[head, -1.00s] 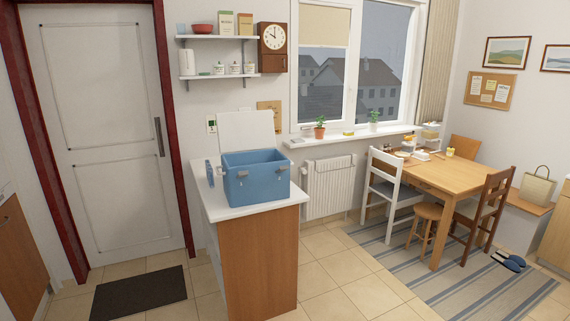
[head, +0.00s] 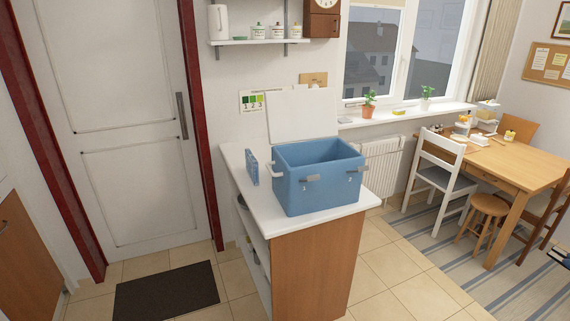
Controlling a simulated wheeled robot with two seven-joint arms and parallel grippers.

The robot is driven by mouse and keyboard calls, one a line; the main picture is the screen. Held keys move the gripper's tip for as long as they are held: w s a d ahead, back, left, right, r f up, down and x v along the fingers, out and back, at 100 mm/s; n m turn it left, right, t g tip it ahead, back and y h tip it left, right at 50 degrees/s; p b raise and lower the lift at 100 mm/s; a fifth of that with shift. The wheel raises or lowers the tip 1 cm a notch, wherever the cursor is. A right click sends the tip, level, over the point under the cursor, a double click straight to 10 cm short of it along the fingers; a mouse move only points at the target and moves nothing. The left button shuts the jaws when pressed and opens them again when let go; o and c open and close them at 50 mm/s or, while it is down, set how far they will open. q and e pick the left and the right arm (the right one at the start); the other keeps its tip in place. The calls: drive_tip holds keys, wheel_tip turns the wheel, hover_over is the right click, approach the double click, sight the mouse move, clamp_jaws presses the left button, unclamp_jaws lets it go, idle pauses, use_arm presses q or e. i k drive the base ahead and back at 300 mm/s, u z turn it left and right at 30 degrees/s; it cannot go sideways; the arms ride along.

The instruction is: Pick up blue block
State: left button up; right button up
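A small blue block-like piece (head: 252,167) stands upright on the white countertop, just left of a blue cooler box. It is thin and ribbed, and it is set apart from the cooler. The blue cooler (head: 318,183) stands open on the counter, with its white lid (head: 302,116) raised at the back. The cooler's floor and any contents are hidden from this angle.
The white counter top (head: 262,205) sits on a wooden unit (head: 315,270) with open side shelves. A dark mat (head: 167,293) lies before the closed door. Tiled floor is free around the unit. A white chair (head: 440,170) and table (head: 510,160) stand right.

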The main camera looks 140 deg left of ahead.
sight(252, 163)
drive_tip(key=u, duration=5.9)
drive_tip(key=i, duration=0.85)
drive_tip(key=u, duration=0.8)
drive_tip(key=i, duration=1.35)
drive_tip(key=z, duration=0.65)
